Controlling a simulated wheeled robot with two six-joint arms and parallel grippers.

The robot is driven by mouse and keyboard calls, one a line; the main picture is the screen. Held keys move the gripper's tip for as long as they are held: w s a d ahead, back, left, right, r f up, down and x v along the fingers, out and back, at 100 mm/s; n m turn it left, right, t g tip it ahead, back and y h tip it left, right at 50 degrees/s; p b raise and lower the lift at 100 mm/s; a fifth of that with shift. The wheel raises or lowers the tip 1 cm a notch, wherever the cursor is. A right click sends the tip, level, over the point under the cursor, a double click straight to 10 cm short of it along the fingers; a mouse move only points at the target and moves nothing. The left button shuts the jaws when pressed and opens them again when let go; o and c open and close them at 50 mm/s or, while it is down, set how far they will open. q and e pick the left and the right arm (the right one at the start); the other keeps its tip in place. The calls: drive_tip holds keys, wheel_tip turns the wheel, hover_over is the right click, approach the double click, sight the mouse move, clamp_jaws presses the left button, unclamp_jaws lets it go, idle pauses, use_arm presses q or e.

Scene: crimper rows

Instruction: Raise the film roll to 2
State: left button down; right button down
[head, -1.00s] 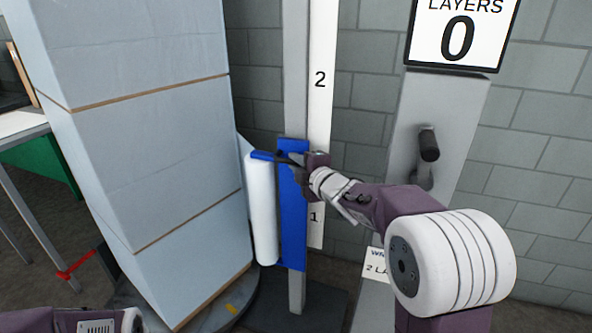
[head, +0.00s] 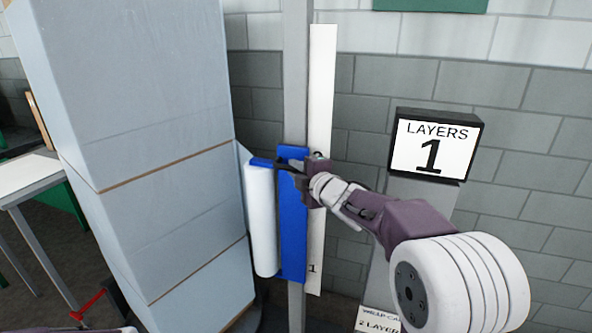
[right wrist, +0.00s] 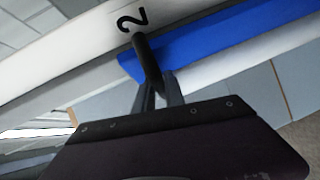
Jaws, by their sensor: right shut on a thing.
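The film roll (head: 261,220) is a white upright cylinder on a blue carriage (head: 293,225) that rides on a grey post (head: 296,70). A white scale strip (head: 322,90) stands behind it, with 1 low down and 2 beside the carriage's top, mostly hidden by my gripper in the head view. My right gripper (head: 292,167) is shut on the carriage's black handle, which also shows in the right wrist view (right wrist: 147,62). There the 2 lies close to the handle and the blue carriage (right wrist: 205,42). My left gripper is out of view.
A tall film-covered load (head: 150,120) stands left of the roll, with film reaching it from the roll. A display (head: 434,147) reading LAYERS 1 stands at the right, above a partly visible card (head: 378,318). A table (head: 28,180) is at the far left.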

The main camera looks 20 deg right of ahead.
drive_tip(key=c, duration=1.4)
unclamp_jaws()
drive_tip(key=v, duration=0.9)
drive_tip(key=shift+p, duration=0.45)
drive_tip(key=shift+s+a, duration=0.1)
